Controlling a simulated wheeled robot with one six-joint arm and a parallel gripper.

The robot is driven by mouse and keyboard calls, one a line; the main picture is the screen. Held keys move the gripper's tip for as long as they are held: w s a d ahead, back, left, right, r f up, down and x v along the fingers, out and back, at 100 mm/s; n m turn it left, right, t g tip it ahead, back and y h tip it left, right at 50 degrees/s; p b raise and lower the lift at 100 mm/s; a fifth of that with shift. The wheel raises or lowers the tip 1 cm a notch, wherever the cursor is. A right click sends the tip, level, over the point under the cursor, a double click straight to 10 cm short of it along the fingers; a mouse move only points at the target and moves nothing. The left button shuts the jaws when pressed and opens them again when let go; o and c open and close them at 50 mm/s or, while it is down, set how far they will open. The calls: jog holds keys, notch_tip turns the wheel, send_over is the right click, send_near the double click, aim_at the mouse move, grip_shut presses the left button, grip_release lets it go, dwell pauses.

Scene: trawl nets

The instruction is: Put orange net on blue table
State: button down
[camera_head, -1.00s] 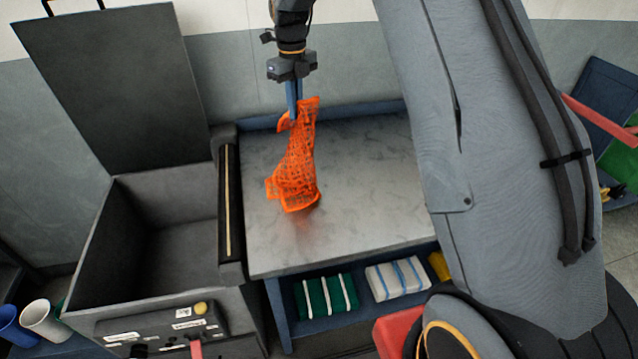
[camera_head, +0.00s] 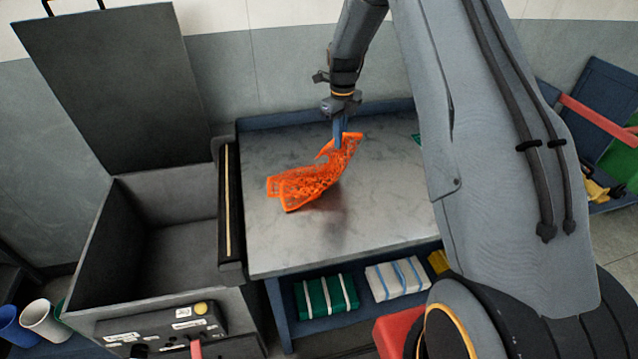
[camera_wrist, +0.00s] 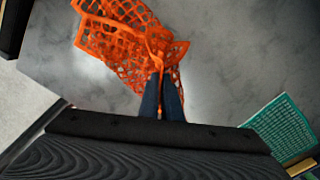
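The orange net (camera_head: 312,180) hangs crumpled from my gripper (camera_head: 340,140) over the table's grey marbled top, its lower left part low over or touching the surface. The blue table (camera_head: 280,297) has a blue frame and back edge around that top. My gripper's blue fingers are closed on the net's upper right end. In the wrist view, the two fingers (camera_wrist: 162,97) pinch a strand of the net (camera_wrist: 125,45). I cannot tell how much of the net rests on the tabletop.
A grey open bin (camera_head: 90,240) with a raised lid stands left of the table. A green net (camera_wrist: 283,130) lies at the table's right, mostly hidden by my arm in the head view. Folded green (camera_head: 325,297) and white (camera_head: 397,278) bundles sit on the lower shelf. Cups (camera_head: 42,320) stand bottom left.

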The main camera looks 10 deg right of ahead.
jog(key=d+f, duration=1.2)
jog(key=d, duration=0.1)
jog(key=c, duration=1.6)
grip_release()
jog(key=shift+o, duration=0.2)
jog(key=shift+d, duration=0.1)
